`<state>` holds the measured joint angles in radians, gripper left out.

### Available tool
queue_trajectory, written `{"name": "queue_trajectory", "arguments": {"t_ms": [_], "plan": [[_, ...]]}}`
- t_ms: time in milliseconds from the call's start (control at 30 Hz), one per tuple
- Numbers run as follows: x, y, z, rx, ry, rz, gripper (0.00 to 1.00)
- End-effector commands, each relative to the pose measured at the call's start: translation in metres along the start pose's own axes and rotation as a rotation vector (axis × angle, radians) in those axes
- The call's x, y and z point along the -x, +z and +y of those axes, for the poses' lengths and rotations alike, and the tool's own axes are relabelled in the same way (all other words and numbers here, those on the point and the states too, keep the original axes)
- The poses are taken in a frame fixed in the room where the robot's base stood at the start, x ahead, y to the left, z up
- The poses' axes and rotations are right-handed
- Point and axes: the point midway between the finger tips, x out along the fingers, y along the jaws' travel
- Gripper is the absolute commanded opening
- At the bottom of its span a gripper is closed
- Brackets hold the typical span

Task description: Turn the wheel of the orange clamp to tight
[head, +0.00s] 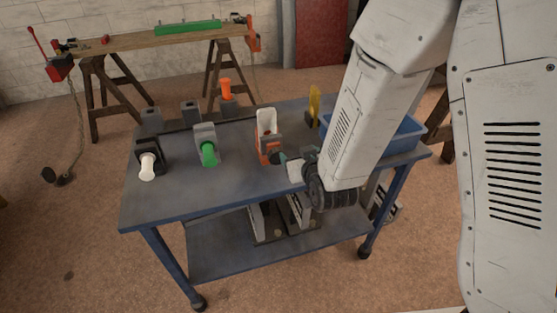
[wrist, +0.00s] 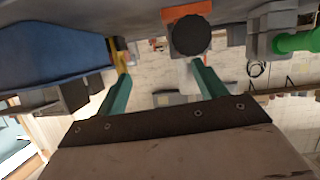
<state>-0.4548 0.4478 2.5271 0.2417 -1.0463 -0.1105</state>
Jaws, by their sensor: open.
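The orange clamp (head: 265,147) stands on the blue-grey bench, with a pale upper block and a dark round wheel (head: 276,157) facing the front. In the wrist view the dark wheel (wrist: 191,36) shows face-on, with a bit of the orange body (wrist: 180,12) behind it. My gripper (head: 288,161) is just right of and in front of the wheel. In the wrist view its two teal fingers (wrist: 158,67) are spread apart, with nothing between them. The wheel lies beyond the right fingertip, not centred between the fingers. Whether that fingertip touches it I cannot tell.
A clamp with a green wheel (head: 209,154) and one with a white wheel (head: 147,168) stand to the left. A yellow piece (head: 314,106) and a blue bin (head: 408,138) are to the right. The bench front is clear.

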Motion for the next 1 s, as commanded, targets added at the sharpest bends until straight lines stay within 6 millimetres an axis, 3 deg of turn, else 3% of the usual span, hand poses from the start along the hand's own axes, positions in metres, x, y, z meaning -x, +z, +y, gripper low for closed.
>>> {"name": "queue_trajectory", "arguments": {"t_ms": [33, 100, 367, 567, 1000], "plan": [[-0.003, 0.016, -0.011, 0.026, -0.003, 0.045, 0.70], [-0.003, 0.027, -0.021, 0.055, 0.000, 0.125, 0.70], [0.011, 0.052, -0.044, 0.134, -0.003, 0.328, 0.70], [0.006, 0.050, -0.047, 0.145, -0.001, 0.368, 0.70], [-0.052, 0.027, -0.049, 0.145, -0.002, 0.368, 0.70]]}}
